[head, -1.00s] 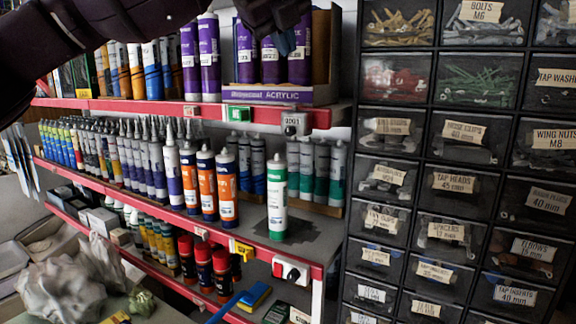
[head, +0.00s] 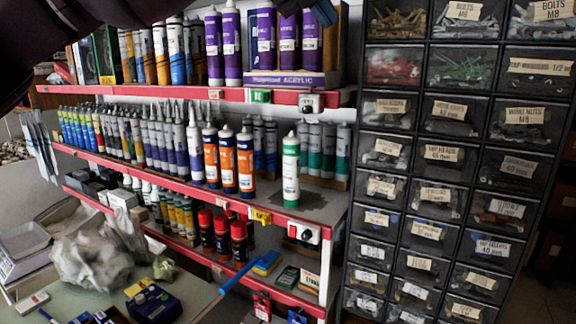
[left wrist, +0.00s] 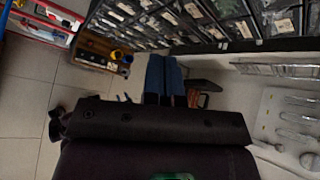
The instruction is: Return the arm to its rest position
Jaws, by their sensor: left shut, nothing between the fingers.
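My left arm (head: 75,20) crosses the top left corner of the head view as a dark shape. A small part of my left gripper (head: 324,12) shows at the top edge, in front of the upper shelf and beside the purple tubes. In the left wrist view its two blue fingers (left wrist: 164,62) lie together, shut and empty. Most of the gripper body is cut off in the head view. My right gripper is not in view.
Red-edged shelves (head: 300,207) hold rows of sealant tubes, with a green-and-white tube (head: 291,172) near the front. A black drawer cabinet (head: 425,155) stands at the right. A cluttered bench (head: 190,290) lies at the lower left. Tiled floor (left wrist: 30,105) shows in the wrist view.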

